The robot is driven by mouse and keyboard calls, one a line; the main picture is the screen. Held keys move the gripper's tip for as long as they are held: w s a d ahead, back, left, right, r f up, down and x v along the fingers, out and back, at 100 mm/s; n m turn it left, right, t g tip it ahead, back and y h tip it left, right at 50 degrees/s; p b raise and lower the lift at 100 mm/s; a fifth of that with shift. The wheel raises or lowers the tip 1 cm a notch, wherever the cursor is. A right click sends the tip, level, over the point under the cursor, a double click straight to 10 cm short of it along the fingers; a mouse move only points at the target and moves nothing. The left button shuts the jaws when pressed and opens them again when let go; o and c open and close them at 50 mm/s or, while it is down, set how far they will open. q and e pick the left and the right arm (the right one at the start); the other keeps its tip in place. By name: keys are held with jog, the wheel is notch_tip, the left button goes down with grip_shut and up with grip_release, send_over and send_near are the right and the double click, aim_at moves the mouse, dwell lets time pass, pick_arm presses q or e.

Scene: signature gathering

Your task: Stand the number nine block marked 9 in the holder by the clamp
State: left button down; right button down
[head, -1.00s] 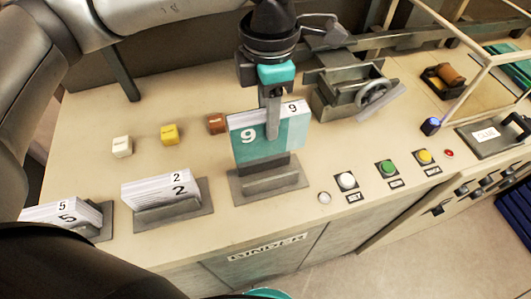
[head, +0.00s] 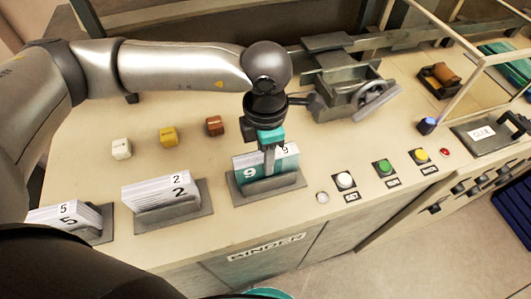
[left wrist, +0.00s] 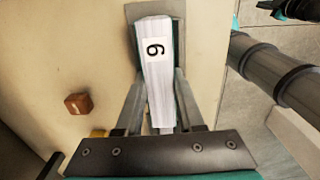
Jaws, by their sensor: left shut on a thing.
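The number nine block (head: 282,163), teal and white with a 9 on its face, stands upright in the grey holder (head: 290,186) nearest the clamp. My left gripper (head: 268,160) comes down from above and is shut on the block's upper part. In the left wrist view the block (left wrist: 158,85) shows its white top with the 9 label between the two fingers (left wrist: 160,118), over the holder (left wrist: 133,12). The clamp (head: 346,85) with its handwheel stands behind and to the right.
Blocks marked 2 (head: 160,193) and 5 (head: 62,219) stand in holders to the left. White (head: 121,149), yellow (head: 168,137) and brown (head: 214,126) cubes lie behind. Push buttons (head: 385,168) line the front right. The bench surface left of the cubes is clear.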

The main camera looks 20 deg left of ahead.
pick_arm(q)
jog(key=c, duration=1)
grip_release()
jog(key=shift+f, duration=0.15)
jog(key=o, duration=0.5)
jog(key=shift+r, duration=0.2)
jog(key=shift+w+r, duration=0.1)
jog(key=shift+r, duration=0.2)
notch_tip(320, 180, up, 12)
jog(key=shift+f+b, duration=0.25)
jog(key=shift+b, duration=0.4)
